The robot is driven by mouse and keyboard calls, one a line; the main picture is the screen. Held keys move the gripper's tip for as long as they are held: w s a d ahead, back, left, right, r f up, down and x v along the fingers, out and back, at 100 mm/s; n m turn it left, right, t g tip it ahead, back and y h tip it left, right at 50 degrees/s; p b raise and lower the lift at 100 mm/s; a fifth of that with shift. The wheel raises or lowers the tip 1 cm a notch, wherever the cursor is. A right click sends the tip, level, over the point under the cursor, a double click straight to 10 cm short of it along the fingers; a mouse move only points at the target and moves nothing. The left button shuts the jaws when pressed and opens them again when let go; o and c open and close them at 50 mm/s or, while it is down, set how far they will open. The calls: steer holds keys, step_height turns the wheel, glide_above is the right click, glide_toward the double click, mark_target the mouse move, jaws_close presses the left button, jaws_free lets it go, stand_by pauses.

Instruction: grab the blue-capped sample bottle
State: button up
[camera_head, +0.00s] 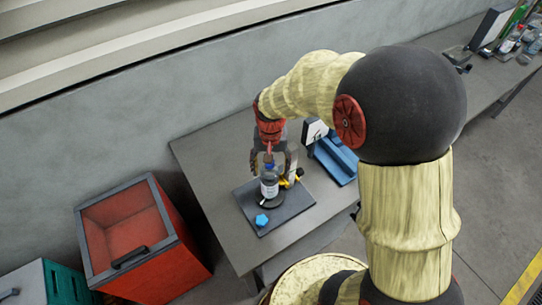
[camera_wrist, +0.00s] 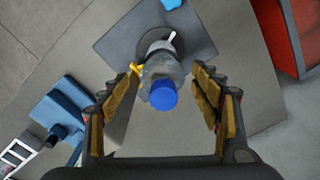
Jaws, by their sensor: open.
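The fingers do not appear to touch the bottle. The lower part of the bottle is partly hidden behind its top in the wrist view.
A blue knob (camera_head: 262,220) lies at the plate's front. A small yellow part (camera_head: 299,172) is right beside the bottle. A blue device (camera_head: 336,158) stands right on the table (camera_head: 207,160). A red bin (camera_head: 128,228) is left of the table. Clear table surrounds the plate's left.

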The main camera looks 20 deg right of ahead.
steer(key=shift+o, duration=0.4)
steer(key=shift+w+d+f, duration=0.1)
steer(key=shift+w+f, duration=0.1)
steer(key=shift+f, duration=0.1)
steer(key=shift+s+f, duration=0.15)
steer(key=shift+f, duration=1.3)
steer(key=f, duration=0.3)
steer(key=f+b, duration=0.1)
steer(key=shift+w+f, duration=0.25)
steer(key=shift+c, duration=1.3)
steer(key=c, duration=1.5)
steer(key=shift+r, duration=0.1)
